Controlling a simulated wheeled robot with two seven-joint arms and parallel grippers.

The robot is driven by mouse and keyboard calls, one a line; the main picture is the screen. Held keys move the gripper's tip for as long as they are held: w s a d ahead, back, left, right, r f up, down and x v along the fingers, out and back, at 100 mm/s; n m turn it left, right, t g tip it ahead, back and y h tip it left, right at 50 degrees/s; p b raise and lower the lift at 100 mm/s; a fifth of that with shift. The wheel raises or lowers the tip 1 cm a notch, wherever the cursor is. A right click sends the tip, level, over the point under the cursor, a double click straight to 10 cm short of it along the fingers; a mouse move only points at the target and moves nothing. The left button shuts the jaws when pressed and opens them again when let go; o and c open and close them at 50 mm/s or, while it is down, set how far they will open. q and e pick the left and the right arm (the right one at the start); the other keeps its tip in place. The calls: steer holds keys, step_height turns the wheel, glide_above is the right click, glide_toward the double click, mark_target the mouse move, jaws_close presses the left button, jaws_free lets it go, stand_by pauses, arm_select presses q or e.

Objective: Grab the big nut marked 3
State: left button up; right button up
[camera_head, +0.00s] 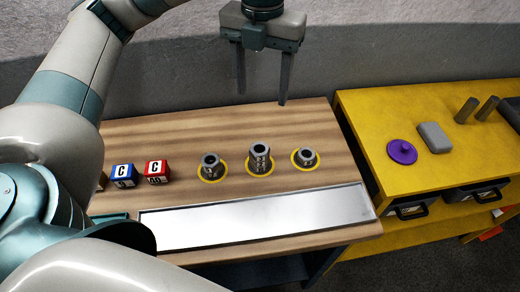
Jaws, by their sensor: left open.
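Three grey metal nuts stand in a row on yellow rings on the wooden table: a left nut (210,166), a taller middle nut (260,158) and a low right nut (305,157). Small marks show on their sides, but I cannot read which one is marked 3. My left gripper (262,98) hangs above the far edge of the table, fingers pointing down and apart, with nothing between them. It is apart from all the nuts and appears above and behind the middle one. My right gripper is not in view.
A blue block (123,176) and a red block (156,172) sit left of the nuts. A silver tray (255,218) lies in front. A yellow workbench (400,115) at right holds a purple disc (402,152) and a grey block (434,137). My left arm covers the left side.

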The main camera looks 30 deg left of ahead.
arm_select(q)
steer(key=shift+w+a+f, duration=0.1)
steer(key=shift+w+f, duration=0.1)
steer(key=shift+f, duration=0.15)
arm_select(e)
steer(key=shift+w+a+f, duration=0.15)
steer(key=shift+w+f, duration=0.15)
arm_select(q)
steer(key=shift+s+r, duration=0.1)
steer(key=shift+s, duration=0.05)
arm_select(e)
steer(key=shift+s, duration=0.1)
arm_select(q)
steer(key=p, duration=0.4)
glide_above(261, 147)
step_height(261, 147, down, 12)
steer(key=shift+r, duration=0.25)
steer(key=shift+f, duration=0.45)
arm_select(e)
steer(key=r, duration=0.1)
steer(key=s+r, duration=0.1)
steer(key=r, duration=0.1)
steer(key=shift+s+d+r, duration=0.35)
